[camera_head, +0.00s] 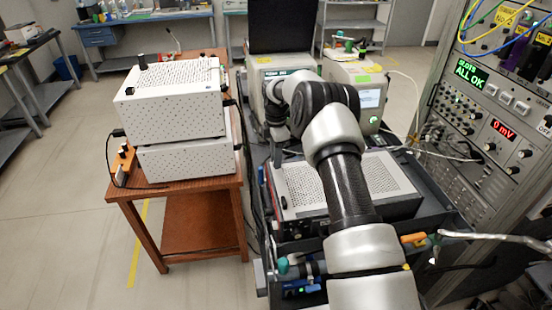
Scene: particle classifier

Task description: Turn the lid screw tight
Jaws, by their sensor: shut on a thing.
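A white perforated lid (310,191) covers the box-shaped device in the middle, under my arm. My gripper (279,156) points down at the left back edge of this lid, partly hidden by my wrist. It is shut on what appears to be the lid screw there, which is too small and covered to make out. A small dark part (284,173) shows on the lid just in front of the gripper. My forearm hides the middle of the lid.
Two stacked white perforated boxes (170,105) stand on a brown wooden cart (190,190) at left. An instrument rack (490,140) with cables stands close at right. Two bench instruments and a dark monitor (282,27) are behind my arm.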

